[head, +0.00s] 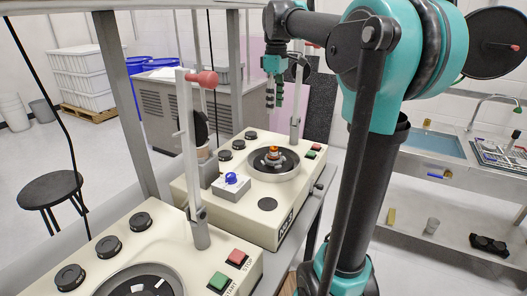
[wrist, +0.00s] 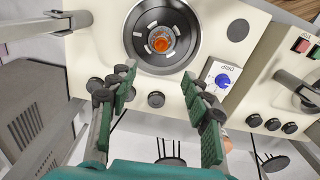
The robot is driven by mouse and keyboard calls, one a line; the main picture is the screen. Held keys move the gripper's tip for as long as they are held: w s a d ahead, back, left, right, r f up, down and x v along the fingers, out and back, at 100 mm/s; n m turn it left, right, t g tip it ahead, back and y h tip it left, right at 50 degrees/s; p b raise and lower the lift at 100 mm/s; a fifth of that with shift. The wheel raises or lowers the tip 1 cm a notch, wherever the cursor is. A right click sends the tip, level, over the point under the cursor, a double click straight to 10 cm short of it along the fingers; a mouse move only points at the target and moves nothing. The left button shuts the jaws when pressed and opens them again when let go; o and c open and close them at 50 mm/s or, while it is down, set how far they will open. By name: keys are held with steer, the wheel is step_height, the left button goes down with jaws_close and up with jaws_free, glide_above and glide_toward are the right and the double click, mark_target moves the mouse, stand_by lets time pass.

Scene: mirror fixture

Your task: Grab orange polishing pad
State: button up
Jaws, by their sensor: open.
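The orange polishing pad (head: 273,150) sits in the middle of the round dark plate (head: 285,166) on the farther cream machine. In the wrist view the pad (wrist: 161,42) is a small orange disc at the centre of the round plate, near the top of the picture. My gripper (head: 275,103) hangs above and behind the plate in the head view, apart from the pad. In the wrist view my gripper (wrist: 160,98) shows two green padded fingers spread wide, with nothing between them. The pad lies beyond the fingertips and is not touched.
A blue-topped drip box (head: 231,184) stands beside the plate. An upright post with a red knob (head: 203,79) rises between the two machines. Black knobs (head: 238,145) line the machine's left edge. A second machine (head: 188,249) is nearer. A sink (head: 432,144) is at right.

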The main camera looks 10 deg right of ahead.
mark_target(274, 148)
step_height(274, 148, down, 17)
steer(key=shift+s+a+f, duration=0.1)
steer(key=shift+s, duration=0.05)
stand_by(0.5)
jaws_close()
stand_by(0.3)
